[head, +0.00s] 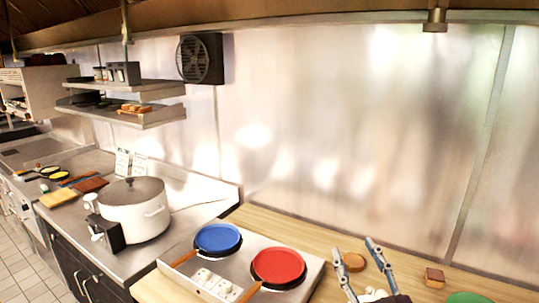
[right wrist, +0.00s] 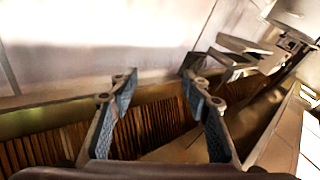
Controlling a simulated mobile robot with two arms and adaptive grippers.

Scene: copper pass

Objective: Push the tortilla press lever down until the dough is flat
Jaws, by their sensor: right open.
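My right gripper (head: 355,249) comes up from the bottom edge of the head view, over the wooden counter. Its two blue-grey fingers are spread apart with nothing held between them. In the right wrist view the open fingers (right wrist: 157,77) also show, pointing toward the pale wall. A small round tan piece (head: 354,262) shows between the fingers in the head view; I cannot tell whether it is dough. I cannot make out a tortilla press or its lever in either view. My left gripper is not in view.
A two-plate cooker (head: 213,277) carries a blue pan (head: 217,238) and a red pan (head: 279,267), left of my gripper. A small brown block (head: 434,274) and a green item (head: 466,297) lie to the right. A white pot (head: 134,214) stands far left. The wall rises behind the counter.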

